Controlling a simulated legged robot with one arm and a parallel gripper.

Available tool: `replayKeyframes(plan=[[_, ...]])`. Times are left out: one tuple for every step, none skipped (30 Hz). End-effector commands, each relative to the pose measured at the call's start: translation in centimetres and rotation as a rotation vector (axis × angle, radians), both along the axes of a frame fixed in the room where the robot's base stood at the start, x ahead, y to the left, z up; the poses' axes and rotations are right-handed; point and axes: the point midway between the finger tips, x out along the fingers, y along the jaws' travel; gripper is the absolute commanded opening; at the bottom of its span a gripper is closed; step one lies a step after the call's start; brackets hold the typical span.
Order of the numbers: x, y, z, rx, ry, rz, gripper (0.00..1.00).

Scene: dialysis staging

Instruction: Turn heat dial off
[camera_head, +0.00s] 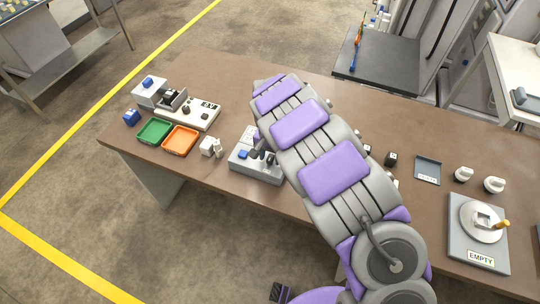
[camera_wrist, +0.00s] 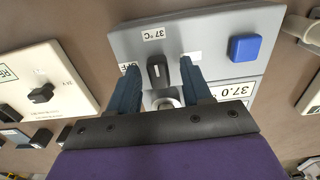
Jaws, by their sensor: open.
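The heat dial (camera_wrist: 157,72) is a black knob on a light grey panel (camera_wrist: 205,40), seen close in the wrist view. Its long grip points toward the "37 °C" label (camera_wrist: 153,34). An "OFF" label (camera_wrist: 129,67) sits to the left of the dial, partly covered by a finger. My gripper (camera_wrist: 159,70) is open, with one blue finger on each side of the dial and visible gaps on both sides. In the head view, the grey unit (camera_head: 240,166) stands at the table's front edge, partly hidden by my arm, and my fingers are hard to make out.
The panel also has a blue button (camera_wrist: 244,48) and a "37.0" display (camera_wrist: 235,90). A cream panel with a black knob (camera_wrist: 41,94) lies to the left. In the head view, green (camera_head: 154,131) and orange (camera_head: 181,140) trays sit left of the unit.

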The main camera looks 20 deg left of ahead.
Motion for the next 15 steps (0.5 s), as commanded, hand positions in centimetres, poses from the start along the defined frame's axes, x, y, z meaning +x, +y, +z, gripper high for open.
replayKeyframes(plan=[[0.01, -0.01, -0.04, 0.0, 0.0, 0.0, 0.49], [0.02, -0.01, -0.04, 0.0, 0.0, 0.0, 0.49], [0.02, 0.0, -0.02, 0.0, -0.001, 0.0, 0.49], [0.02, 0.0, -0.01, 0.001, -0.001, 0.0, 0.49], [0.03, -0.01, 0.0, 0.001, -0.001, 0.0, 0.49], [0.03, 0.0, 0.01, 0.001, -0.001, 0.0, 0.49], [0.03, -0.01, 0.01, 0.001, -0.001, 0.0, 0.48], [0.04, -0.01, 0.01, 0.001, -0.001, -0.001, 0.45], [0.04, -0.01, 0.01, 0.001, -0.001, -0.001, 0.41], [0.04, -0.01, 0.01, 0.001, -0.001, -0.001, 0.38], [0.04, -0.01, 0.01, 0.001, -0.001, -0.001, 0.36], [0.04, -0.01, 0.01, 0.001, -0.001, -0.001, 0.32], [0.04, -0.01, 0.02, 0.001, -0.001, -0.001, 0.29], [0.04, -0.01, 0.02, 0.001, -0.001, -0.001, 0.26], [0.05, -0.01, 0.02, 0.001, -0.001, -0.001, 0.22]])
